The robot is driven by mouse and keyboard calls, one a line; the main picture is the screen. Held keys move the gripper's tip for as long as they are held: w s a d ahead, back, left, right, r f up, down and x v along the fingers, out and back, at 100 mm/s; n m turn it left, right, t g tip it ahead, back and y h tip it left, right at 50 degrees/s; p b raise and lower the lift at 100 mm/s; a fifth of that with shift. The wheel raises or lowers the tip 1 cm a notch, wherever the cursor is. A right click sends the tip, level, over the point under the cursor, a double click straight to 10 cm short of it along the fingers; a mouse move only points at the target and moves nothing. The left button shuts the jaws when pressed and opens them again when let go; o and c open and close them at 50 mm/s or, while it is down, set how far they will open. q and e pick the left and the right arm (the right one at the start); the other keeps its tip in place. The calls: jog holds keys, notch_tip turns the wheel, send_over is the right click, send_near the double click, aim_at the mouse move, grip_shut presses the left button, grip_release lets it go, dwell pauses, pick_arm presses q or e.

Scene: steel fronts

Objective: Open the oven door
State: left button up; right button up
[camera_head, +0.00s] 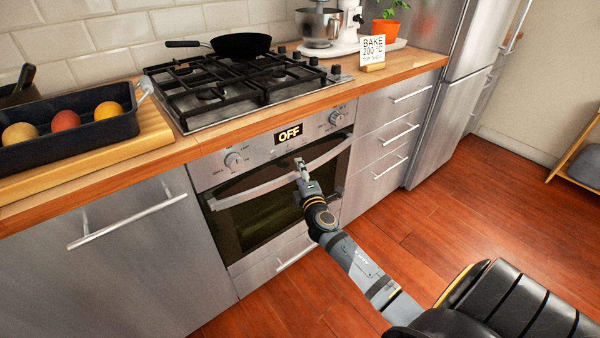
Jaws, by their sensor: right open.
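The oven (262,142) is built in under the counter, with two knobs and a display reading OFF. Its dark glass door (250,217) looks shut, with a long silver bar handle (250,193) across its top. My right gripper (302,168) reaches in from the lower right, its fingertips at the handle, right of the handle's middle. It is open, with nothing held between its fingers that I can see. Whether the fingers are around the bar or just in front of it I cannot tell. My left gripper is not in view.
A gas hob (205,92) with a black pan (241,45) sits above the oven. A fruit tray (65,128) stands at left, a BAKE 200 °C card (373,50) at right. Steel drawers (372,140) and a fridge flank the oven. The wooden floor (470,205) in front is clear.

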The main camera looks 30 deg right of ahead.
jog(key=shift+c, duration=0.4)
grip_shut()
jog(key=shift+f, duration=0.1)
